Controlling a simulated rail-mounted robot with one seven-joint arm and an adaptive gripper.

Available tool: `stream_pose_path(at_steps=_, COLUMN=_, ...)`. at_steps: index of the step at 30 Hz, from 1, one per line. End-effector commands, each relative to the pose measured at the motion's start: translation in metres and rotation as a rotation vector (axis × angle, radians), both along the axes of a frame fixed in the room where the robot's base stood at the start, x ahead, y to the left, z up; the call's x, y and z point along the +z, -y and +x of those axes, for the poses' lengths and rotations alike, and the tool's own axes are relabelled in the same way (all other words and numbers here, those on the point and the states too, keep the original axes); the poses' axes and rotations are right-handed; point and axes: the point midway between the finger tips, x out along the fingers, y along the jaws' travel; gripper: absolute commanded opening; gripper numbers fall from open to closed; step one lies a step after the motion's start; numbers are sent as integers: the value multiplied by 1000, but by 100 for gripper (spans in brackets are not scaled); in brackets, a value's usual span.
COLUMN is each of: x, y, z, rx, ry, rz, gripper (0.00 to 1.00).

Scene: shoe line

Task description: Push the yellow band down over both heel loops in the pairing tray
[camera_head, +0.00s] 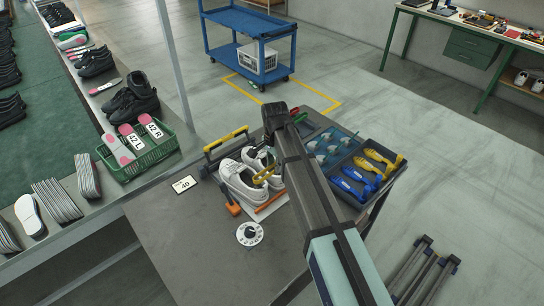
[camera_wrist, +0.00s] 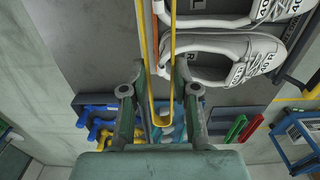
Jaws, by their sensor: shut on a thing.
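A pair of pale shoes (camera_head: 241,182) stands side by side in the pairing tray (camera_head: 268,208) on the grey table. The shoes also show in the wrist view (camera_wrist: 222,48), with size labels reading 40 R and 40. The yellow band (camera_head: 263,176) is at the shoes' right side. In the wrist view the band (camera_wrist: 145,50) is a long narrow loop between my fingers, beside the shoes' left ends. My gripper (camera_wrist: 159,78) is shut on it. My arm covers the fingers in the head view. The heel loops are too small or hidden to make out.
A dark bin (camera_head: 366,169) of blue and yellow tools lies right of the tray. A white dial (camera_head: 250,233) and a card marked 40 (camera_head: 184,184) lie on the table. A green crate (camera_head: 150,156) stands at left. The table's front left is clear.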

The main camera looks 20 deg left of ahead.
Motion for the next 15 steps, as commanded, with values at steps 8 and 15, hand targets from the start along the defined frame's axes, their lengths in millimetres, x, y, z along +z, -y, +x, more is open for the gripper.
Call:
stream_pose_path(at_steps=8, x=-5, y=-1, z=2, rx=3, ry=0, rz=0, gripper=12)
stream_pose_path(at_steps=15, x=-15, y=-1, z=1, rx=3, ry=0, rz=0, gripper=12)
